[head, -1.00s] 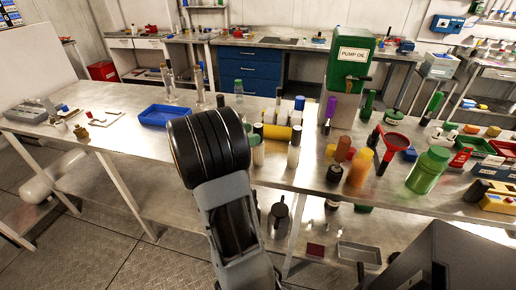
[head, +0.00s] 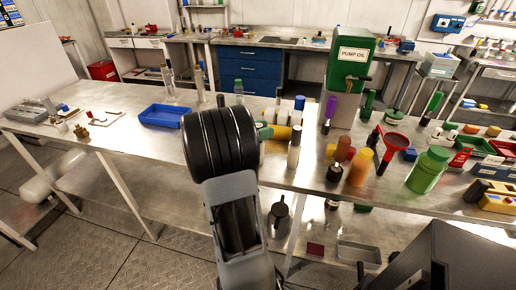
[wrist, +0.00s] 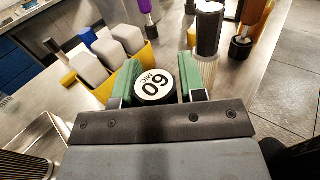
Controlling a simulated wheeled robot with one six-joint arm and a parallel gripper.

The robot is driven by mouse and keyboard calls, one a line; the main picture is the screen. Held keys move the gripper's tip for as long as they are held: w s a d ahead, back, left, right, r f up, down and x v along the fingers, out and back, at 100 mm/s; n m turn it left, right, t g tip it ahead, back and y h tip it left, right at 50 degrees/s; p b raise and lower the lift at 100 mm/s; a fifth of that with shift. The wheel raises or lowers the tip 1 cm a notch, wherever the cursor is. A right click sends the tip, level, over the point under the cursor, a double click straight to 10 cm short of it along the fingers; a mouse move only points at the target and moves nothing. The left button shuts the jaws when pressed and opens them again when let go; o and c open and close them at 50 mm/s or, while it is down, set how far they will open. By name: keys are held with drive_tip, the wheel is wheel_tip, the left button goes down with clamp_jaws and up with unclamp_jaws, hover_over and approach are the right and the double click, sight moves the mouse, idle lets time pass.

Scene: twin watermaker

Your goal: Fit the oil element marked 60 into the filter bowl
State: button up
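The oil element with a white top marked "60 MIC" (wrist: 155,85) sits between the two green fingers of my gripper (wrist: 158,80) in the wrist view. The fingers flank its black cap closely on both sides; whether they grip it is not clear. Its body is hidden below the cap. In the head view my gripper (head: 265,130) shows only as a green bit at the right of my black wrist, above the table. A second pleated element with a dark cap (wrist: 208,40) stands just beyond the right finger; it also shows in the head view (head: 294,150). I cannot make out the filter bowl for certain.
A yellow holder (wrist: 110,88) with several grey blocks stands left of the fingers. A blue tray (head: 163,116) lies left on the table.

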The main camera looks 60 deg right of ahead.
clamp_jaws()
drive_tip(key=shift+r, duration=0.15)
drive_tip(key=shift+r, duration=0.6)
drive_tip(key=a+r+p, duration=0.1)
drive_tip(key=a+r, duration=1)
drive_tip(key=a, duration=0.3)
drive_tip(key=shift+s+r+p, duration=0.3)
drive_tip(key=shift+s, duration=0.15)
